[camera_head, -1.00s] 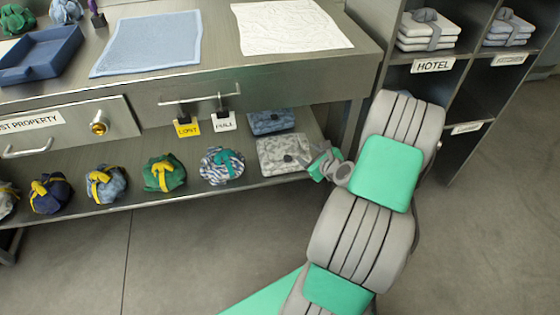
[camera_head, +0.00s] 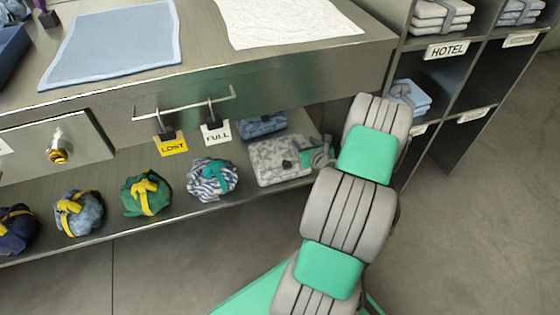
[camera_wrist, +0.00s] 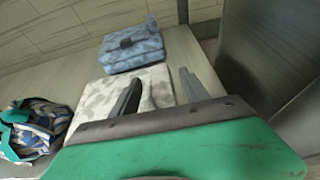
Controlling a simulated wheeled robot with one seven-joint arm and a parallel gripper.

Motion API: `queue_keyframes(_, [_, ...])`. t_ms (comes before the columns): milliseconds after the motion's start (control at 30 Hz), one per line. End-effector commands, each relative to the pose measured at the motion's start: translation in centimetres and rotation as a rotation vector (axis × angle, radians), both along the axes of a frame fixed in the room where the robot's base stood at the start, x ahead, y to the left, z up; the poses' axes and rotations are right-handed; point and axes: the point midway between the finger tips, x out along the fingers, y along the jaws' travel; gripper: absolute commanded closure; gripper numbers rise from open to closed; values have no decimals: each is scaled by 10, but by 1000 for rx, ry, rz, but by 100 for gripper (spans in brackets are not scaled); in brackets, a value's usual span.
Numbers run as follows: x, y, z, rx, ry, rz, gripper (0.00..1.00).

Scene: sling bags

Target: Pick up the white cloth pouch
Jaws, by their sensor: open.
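A white cloth pouch (camera_head: 278,168) with grey blotches lies flat on the lower shelf under the table, at its right end. It has a small dark patch on top. My gripper (camera_head: 303,154) is at the pouch's right side in the head view, partly hidden by my arm. In the wrist view the pouch (camera_wrist: 100,95) lies in front of and between my two parted fingers (camera_wrist: 160,88). The fingers are open with nothing held between them. Whether they touch the pouch I cannot tell.
A blue pouch (camera_head: 262,125) lies just behind. A striped bag with a teal tie (camera_head: 212,180) sits to the left, then a green bag (camera_head: 146,194) and others. The tabletop (camera_head: 330,62) overhangs the shelf. A cubby rack (camera_head: 440,110) stands at right.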

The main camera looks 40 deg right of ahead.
Motion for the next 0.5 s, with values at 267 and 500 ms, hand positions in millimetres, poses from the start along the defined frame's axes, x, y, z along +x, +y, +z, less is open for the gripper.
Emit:
queue_keyframes(267, [25, -8, -13, -1, -1, -1, 46])
queue_keyframes(500, [24, -9, -13, 0, 0, -3, 55])
